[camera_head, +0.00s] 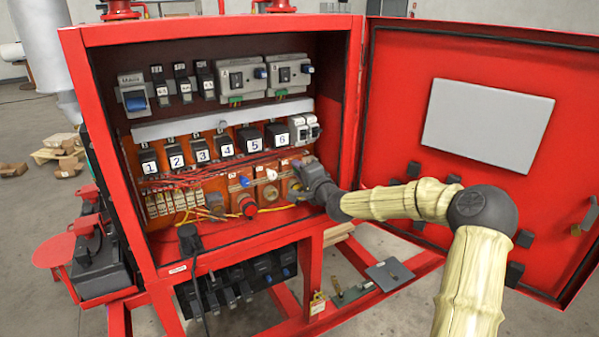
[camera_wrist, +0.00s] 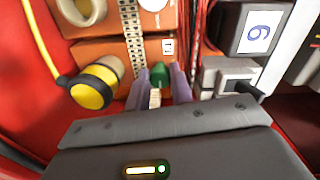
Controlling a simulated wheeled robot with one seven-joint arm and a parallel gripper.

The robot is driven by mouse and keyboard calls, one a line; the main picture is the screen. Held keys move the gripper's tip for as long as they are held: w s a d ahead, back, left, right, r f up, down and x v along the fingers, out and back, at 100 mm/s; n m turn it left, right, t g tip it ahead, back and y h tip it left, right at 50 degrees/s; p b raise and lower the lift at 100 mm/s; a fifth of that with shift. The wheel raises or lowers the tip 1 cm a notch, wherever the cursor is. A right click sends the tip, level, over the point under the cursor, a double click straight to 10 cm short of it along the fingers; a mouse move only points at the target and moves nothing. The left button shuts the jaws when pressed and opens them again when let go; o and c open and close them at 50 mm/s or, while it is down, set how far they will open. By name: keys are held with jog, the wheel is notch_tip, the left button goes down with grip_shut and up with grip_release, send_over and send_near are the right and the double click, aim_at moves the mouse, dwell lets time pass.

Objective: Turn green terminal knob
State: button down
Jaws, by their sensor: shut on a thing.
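The green terminal knob (camera_wrist: 160,73) shows in the wrist view between the two purple-grey fingers of my gripper (camera_wrist: 160,88). The fingers are shut on it, one on each side. In the head view my gripper (camera_head: 300,168) reaches into the lower right part of the open red cabinet (camera_head: 215,25), below the block numbered 6 (camera_head: 277,134). The green knob is hidden behind my gripper in that view. How far the knob is turned cannot be told.
A yellow round knob (camera_wrist: 95,88) is beside my gripper in the wrist view. The open cabinet door (camera_head: 400,120) stands at the right, behind my arm.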

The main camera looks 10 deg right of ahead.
dwell(0.4)
jog(key=c, duration=1.2)
grip_release()
jog(key=shift+c, duration=0.2)
jog(key=shift+s+d, duration=0.1)
jog(key=b+v, duration=0.3)
jog(key=v, duration=1.4)
